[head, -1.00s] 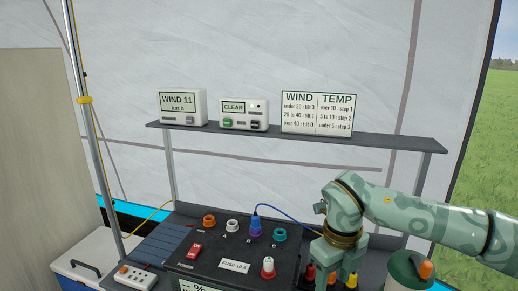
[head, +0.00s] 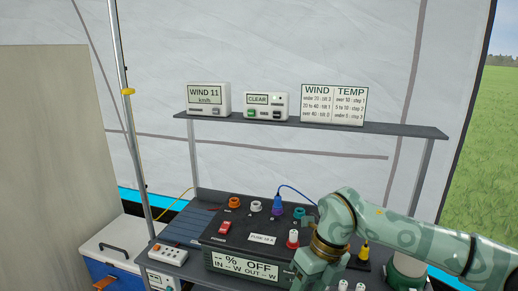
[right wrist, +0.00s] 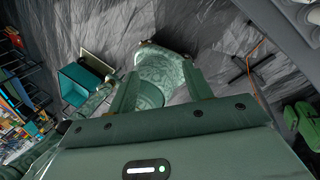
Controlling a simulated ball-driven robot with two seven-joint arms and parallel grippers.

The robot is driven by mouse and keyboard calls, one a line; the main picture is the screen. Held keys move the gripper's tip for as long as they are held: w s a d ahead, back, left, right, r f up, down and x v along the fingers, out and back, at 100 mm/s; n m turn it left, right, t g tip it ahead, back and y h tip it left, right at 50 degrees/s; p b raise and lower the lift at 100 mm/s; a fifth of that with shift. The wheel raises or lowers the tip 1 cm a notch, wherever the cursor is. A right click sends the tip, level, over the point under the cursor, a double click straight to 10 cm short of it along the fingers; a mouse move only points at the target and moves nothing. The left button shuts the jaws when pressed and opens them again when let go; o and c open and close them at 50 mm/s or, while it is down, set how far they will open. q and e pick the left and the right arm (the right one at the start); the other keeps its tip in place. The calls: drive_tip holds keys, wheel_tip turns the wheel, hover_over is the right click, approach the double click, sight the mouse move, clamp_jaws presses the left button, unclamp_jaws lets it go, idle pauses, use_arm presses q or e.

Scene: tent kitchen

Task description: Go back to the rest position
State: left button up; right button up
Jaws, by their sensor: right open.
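My right arm comes in from the right in the head view, and its gripper (head: 318,275) points down in front of the right part of the black power box (head: 240,238). Its fingertips are hard to make out there. In the right wrist view my right gripper (right wrist: 160,88) has its two fingers apart, with nothing seen held between them. A blue plug (head: 277,205) with a blue cable sits in one socket. My left gripper is in neither view.
A shelf (head: 400,130) above holds a wind display (head: 208,99), a "CLEAR" unit (head: 265,106) and a WIND/TEMP chart (head: 334,104). A yellow plug (head: 365,250) stands right of my gripper. A cooler (head: 108,248) and power strip (head: 167,256) are at left.

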drive_tip(key=a+f+m+t+y+p, duration=0.1)
drive_tip(key=a+f+m+t+y, duration=0.2)
drive_tip(key=a+f+m+y, duration=0.8)
drive_tip(key=s+d+f+m+t+h+p, duration=0.1)
drive_tip(key=s+d+f+m+t+h, duration=0.3)
drive_tip(key=d+f+m, duration=0.45)
drive_tip(key=s+d+f+m+t+h, duration=0.35)
drive_tip(key=d+f+m+t, duration=0.2)
drive_tip(key=f+m, duration=0.6)
drive_tip(key=s+d+f+m+g+h, duration=0.15)
drive_tip(key=s+d+f, duration=0.25)
drive_tip(key=s+f, duration=0.4)
drive_tip(key=s+d+f+m+g+h, duration=0.1)
drive_tip(key=s+d+f+g+h, duration=0.25)
drive_tip(key=s+f, duration=0.45)
drive_tip(key=s+d+f+m+g+h, duration=0.1)
drive_tip(key=s+d+m+g, duration=0.1)
drive_tip(key=s, duration=1.2)
drive_tip(key=s+d+f+m+g, duration=0.1)
drive_tip(key=s+g, duration=0.3)
drive_tip(key=s, duration=1.1)
drive_tip(key=shift+s+d+f+m+h+p, duration=0.15)
drive_tip(key=shift+d+m+h+p, duration=0.25)
drive_tip(key=shift+d+m, duration=0.5)
